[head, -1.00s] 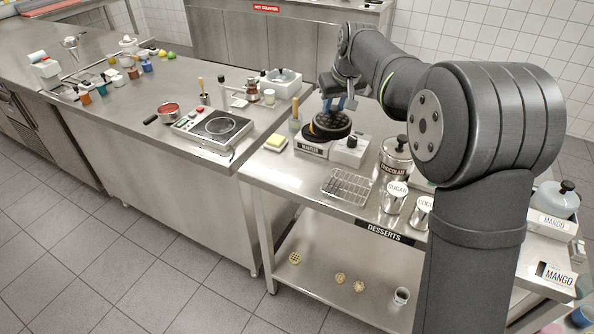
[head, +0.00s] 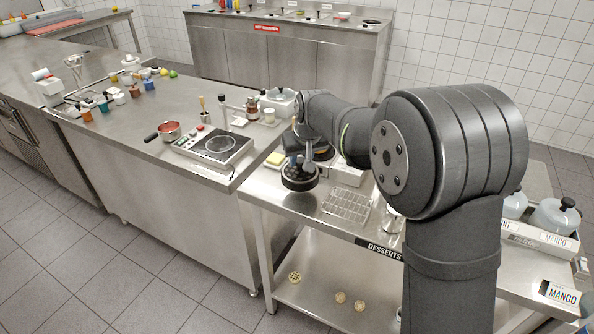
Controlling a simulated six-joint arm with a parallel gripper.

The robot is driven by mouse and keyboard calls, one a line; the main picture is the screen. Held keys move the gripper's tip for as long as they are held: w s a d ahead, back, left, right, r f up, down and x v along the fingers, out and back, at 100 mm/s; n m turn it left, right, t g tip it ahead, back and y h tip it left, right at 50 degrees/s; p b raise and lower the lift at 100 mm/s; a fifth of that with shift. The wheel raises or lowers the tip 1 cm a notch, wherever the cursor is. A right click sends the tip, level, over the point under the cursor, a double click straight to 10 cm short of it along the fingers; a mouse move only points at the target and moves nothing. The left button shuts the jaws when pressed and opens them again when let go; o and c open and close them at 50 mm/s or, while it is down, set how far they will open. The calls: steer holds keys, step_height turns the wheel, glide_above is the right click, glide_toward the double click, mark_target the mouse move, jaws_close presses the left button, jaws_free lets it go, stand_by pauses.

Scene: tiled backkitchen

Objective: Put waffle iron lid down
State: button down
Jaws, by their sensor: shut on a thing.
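The waffle iron lid (head: 299,180) is a dark round disc in the head view, near the left edge of the steel dessert table. My gripper (head: 302,161) is over the lid and shut on it, seen small and partly merged with the dark lid. I cannot tell whether the lid hangs just above the table or touches it. The waffle iron base (head: 323,153) stands behind and to the right of the lid, partly hidden by my arm and gripper.
A wire rack (head: 346,205) lies just right of the lid. The steel counter with a hotplate (head: 213,143) and a red pan (head: 168,130) stands to the left. My arm hides part of the dessert table.

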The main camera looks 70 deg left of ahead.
mark_target(298, 166)
steer(key=shift+s+a+f, duration=0.35)
steer(key=shift+s+a, duration=0.05)
steer(key=shift+s, duration=0.05)
steer(key=shift+f, duration=1.9)
steer(key=shift+f, duration=0.2)
steer(key=c, duration=1.1)
jaws_free()
steer(key=shift+r, duration=0.25)
steer(key=v, duration=1.2)
steer(key=shift+d+f, duration=0.1)
